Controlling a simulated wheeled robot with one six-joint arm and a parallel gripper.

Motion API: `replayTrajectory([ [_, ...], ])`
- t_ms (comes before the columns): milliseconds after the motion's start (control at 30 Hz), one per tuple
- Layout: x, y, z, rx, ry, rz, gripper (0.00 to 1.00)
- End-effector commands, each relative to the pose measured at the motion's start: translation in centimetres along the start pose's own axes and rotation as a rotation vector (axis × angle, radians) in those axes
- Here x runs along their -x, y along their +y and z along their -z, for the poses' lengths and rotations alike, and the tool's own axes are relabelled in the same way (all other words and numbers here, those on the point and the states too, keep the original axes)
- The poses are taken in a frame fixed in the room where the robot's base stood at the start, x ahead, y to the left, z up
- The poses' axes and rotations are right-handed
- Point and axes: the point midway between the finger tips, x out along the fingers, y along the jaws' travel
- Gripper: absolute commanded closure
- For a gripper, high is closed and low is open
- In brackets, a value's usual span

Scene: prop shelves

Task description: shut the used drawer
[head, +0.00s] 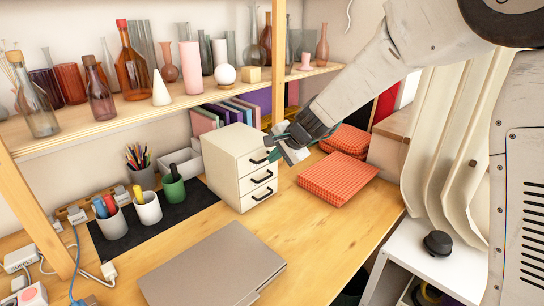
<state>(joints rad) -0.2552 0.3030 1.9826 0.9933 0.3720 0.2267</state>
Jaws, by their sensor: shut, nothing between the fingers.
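The small white drawer unit (238,150) stands on the wooden desk, with three drawers and dark handles on its right-hand front. The middle drawer (258,179) and bottom drawer (259,197) look flush with the unit. The top drawer's front (254,160) is partly hidden by my gripper, so I cannot tell whether it sticks out a little. My gripper (284,156) is shut and empty, just in front of the top drawer at handle height. I cannot tell whether it touches the drawer front.
Red checkered folded cloths (338,178) lie right of the drawer unit. A closed grey laptop (212,268) lies in front. Pen cups (148,207) stand on a black mat (190,198) to the left. A shelf (130,115) with glass bottles hangs above. Bare desk lies before the drawers.

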Motion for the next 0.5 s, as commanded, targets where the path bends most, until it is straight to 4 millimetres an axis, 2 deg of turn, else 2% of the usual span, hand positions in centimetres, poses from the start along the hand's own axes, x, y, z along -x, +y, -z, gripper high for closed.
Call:
replayTrajectory([
  [100, 1.8, 0.9, 0.0, 0.004, -0.002, 0.002, 1.00],
  [300, 6.6, 0.9, 0.0, 0.007, -0.001, 0.005, 1.00],
  [500, 10.1, 0.9, 0.0, 0.005, -0.002, 0.003, 1.00],
])
